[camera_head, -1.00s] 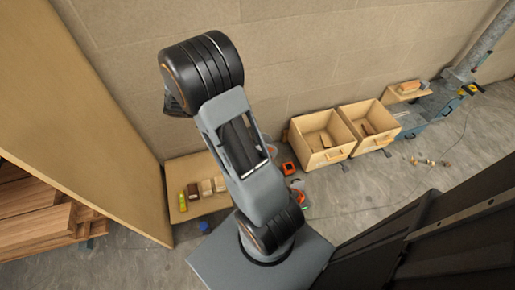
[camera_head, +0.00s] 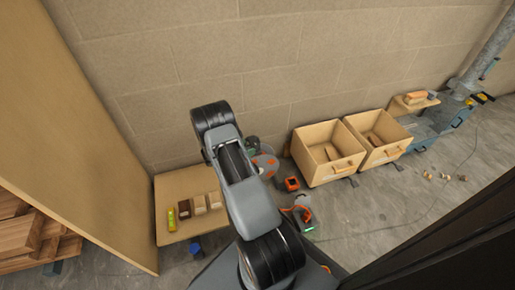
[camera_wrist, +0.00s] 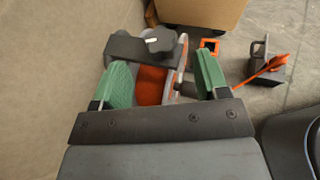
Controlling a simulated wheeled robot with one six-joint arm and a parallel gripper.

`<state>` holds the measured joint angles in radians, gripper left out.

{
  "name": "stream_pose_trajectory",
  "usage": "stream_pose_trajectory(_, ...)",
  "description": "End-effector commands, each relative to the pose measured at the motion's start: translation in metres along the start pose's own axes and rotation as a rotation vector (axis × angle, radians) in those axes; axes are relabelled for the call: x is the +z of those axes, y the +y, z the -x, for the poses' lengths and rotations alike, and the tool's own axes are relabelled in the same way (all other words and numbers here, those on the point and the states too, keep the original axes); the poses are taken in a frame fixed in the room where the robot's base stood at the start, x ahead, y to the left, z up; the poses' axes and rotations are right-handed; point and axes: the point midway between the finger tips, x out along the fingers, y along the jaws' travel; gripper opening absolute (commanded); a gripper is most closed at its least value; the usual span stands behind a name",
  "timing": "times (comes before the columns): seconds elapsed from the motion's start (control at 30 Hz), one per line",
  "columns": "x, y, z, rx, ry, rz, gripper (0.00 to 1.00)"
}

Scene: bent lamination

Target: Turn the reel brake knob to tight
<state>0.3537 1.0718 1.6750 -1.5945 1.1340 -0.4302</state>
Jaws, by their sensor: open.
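The reel brake knob (camera_wrist: 161,39) is dark and lobed, with a white mark, and sits on a dark bracket (camera_wrist: 124,46) in the wrist view. The reel (camera_wrist: 152,84), orange and grey, shows below it, partly hidden by my gripper. My gripper (camera_wrist: 163,62) is open, its two green fingers apart and nothing between them touching. The knob lies beyond the fingertips, in the gap between them as seen. In the head view the reel (camera_head: 266,162) stands near the wall beside my arm, which hides my gripper there.
An orange square item (camera_head: 292,183) and a dark tool with an orange handle (camera_head: 300,214) lie on the floor right of the reel. Two wooden bins (camera_head: 327,176) (camera_head: 383,156) stand along the wall. A low board (camera_head: 172,188) with several blocks is at left.

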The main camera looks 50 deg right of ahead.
Motion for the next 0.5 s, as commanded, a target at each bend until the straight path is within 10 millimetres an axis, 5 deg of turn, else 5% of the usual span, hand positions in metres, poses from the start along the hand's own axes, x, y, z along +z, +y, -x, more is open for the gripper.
stream_pose_trajectory(0.2,-0.003,0.0,-0.04,-0.002,0.0,-0.002,0.68)
stream_pose_trajectory(0.5,-0.001,0.0,-0.069,0.0,0.0,-0.001,0.68)
